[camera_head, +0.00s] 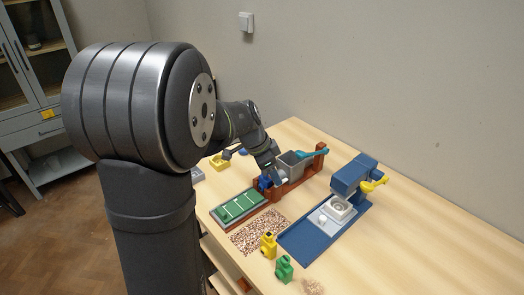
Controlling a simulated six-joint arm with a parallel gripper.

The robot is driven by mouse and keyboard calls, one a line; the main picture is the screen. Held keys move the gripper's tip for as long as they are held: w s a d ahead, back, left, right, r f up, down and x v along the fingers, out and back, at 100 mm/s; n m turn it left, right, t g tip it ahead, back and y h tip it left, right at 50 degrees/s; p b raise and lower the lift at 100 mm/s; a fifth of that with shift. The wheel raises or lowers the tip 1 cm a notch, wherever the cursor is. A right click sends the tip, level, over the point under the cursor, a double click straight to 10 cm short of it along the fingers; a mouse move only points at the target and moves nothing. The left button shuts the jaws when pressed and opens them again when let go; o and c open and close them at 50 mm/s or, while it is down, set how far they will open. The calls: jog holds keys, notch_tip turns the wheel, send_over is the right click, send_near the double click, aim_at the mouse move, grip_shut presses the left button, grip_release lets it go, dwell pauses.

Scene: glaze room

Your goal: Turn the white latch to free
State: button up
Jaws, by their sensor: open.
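My gripper (273,173) reaches down at the left end of a red-brown stand (296,184) that carries a grey bin (293,162). It is small in this view and its fingertips are hard to make out; I see nothing held in it. A small blue part sits close to the fingertips, and I cannot tell if they touch. I cannot pick out the white latch for certain. A small pale piece beside my gripper may be it, partly hidden. A white block with a round knob (322,218) lies on the blue base to the right, apart from my gripper.
A blue press (354,175) with a yellow handle (374,185) stands right of the stand. A green tray (240,206), a speckled mat (259,232), a yellow bottle (268,245) and a green bottle (284,268) are nearer. The table's right side is clear.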

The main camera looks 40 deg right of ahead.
jog(key=v, duration=1.6)
jog(key=x, duration=1.7)
jog(key=shift+f, duration=0.25)
jog(key=shift+s+d+f, duration=0.1)
jog(key=shift+f, duration=0.1)
jog(key=shift+r+n+t, duration=0.25)
jog(key=shift+n+t, duration=0.05)
jog(key=shift+n, duration=0.5)
jog(key=shift+s+n+t, duration=0.15)
jog(key=shift+n+t, duration=0.5)
jog(key=shift+n, duration=1.05)
jog(key=shift+s+n+t, duration=0.15)
jog(key=shift+n+t, duration=0.5)
jog(key=shift+n, duration=1.05)
jog(key=shift+s+n+t+y, duration=0.1)
jog(key=shift+n+t+y, duration=0.2)
jog(key=shift+n, duration=0.8)
jog(key=shift+s+n+t+y, duration=0.1)
jog(key=shift+n+t, duration=0.3)
jog(key=shift+n, duration=0.7)
jog(key=shift+d+n+t+y, duration=0.15)
jog(key=shift+n+t+y, duration=0.4)
jog(key=shift+n, duration=1.45)
